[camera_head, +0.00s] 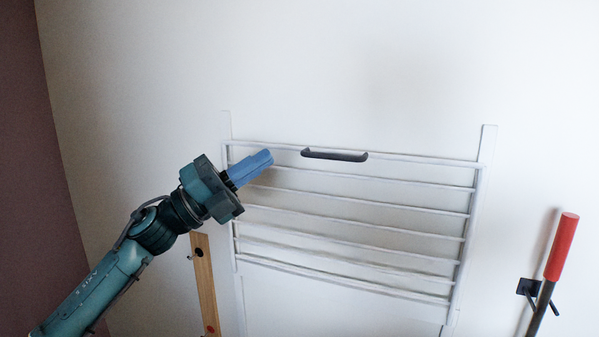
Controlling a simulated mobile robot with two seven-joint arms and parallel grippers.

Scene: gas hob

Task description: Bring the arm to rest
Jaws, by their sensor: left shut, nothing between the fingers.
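My left arm comes in from the lower left of the head view. Its gripper (268,157) has blue fingers that are shut with nothing between them. The fingers point right and slightly up, in front of the upper left part of a white rack on the wall. I cannot tell how far the fingertips are from the rack. My right gripper is not in view.
The white rack (350,199) has several horizontal bars and a black handle (335,155) at its top. A wooden strip (206,285) stands below my gripper. A red-gripped pole (562,247) stands at the right by a black wall bracket (529,288).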

